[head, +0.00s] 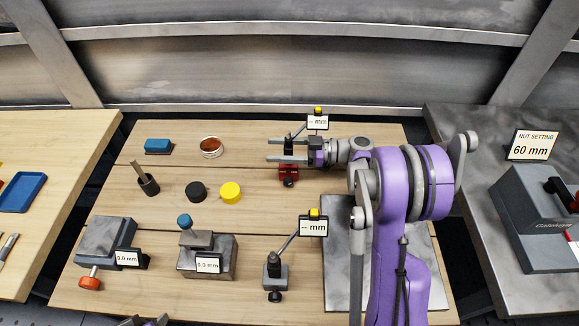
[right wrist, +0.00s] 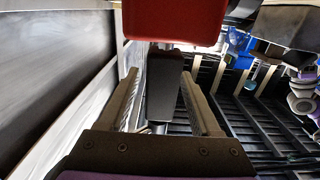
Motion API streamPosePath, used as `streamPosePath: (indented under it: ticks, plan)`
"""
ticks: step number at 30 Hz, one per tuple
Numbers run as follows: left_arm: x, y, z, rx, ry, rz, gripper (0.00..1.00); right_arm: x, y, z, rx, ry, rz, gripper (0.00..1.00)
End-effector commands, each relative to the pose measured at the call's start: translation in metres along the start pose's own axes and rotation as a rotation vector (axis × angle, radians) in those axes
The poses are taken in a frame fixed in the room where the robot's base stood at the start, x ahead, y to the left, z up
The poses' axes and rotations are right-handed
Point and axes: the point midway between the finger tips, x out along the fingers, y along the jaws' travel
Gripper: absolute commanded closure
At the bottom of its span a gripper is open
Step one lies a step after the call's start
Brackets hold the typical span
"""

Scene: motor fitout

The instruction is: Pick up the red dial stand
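The red dial stand (head: 289,172) is at the back right of the wooden table, with a red base, a dark post and a tilted arm up to a display with a yellow top (head: 318,121). My right gripper (head: 272,150) comes from the right, its two fingers level and apart, one on each side of the post. In the right wrist view the dark post (right wrist: 163,90) stands between the open fingers (right wrist: 162,100), with gaps on both sides, and the red base (right wrist: 180,20) fills the top. Only a sliver of my left gripper (head: 145,321) shows at the bottom edge.
A similar dark dial stand (head: 275,272) stands nearer, beside a grey plate (head: 338,240). Two gauge blocks with 0.0 mm displays (head: 108,240) (head: 207,258) are at the front left. Yellow (head: 230,193) and black (head: 196,191) discs lie mid-table. My right arm covers the table's right side.

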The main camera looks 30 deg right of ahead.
Motion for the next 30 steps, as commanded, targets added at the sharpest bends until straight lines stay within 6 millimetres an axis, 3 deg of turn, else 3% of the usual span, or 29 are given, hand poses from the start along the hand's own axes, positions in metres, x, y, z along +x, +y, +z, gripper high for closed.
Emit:
streamPosePath:
  ticks: [1,10,30]
  plan:
    - [0.0000,0.0000,0.0000,0.000,0.000,0.000,0.50,-0.0001,0.0000,0.0000,0.000,0.000,0.000,0.47]
    - [0.0000,0.0000,0.0000,0.000,0.000,0.000,0.50,-0.0002,0.0000,0.0000,0.000,0.000,0.000,1.00]
    - [0.0000,0.0000,0.0000,0.000,0.000,0.000,0.50,-0.0003,0.0000,0.0000,0.000,0.000,0.000,1.00]
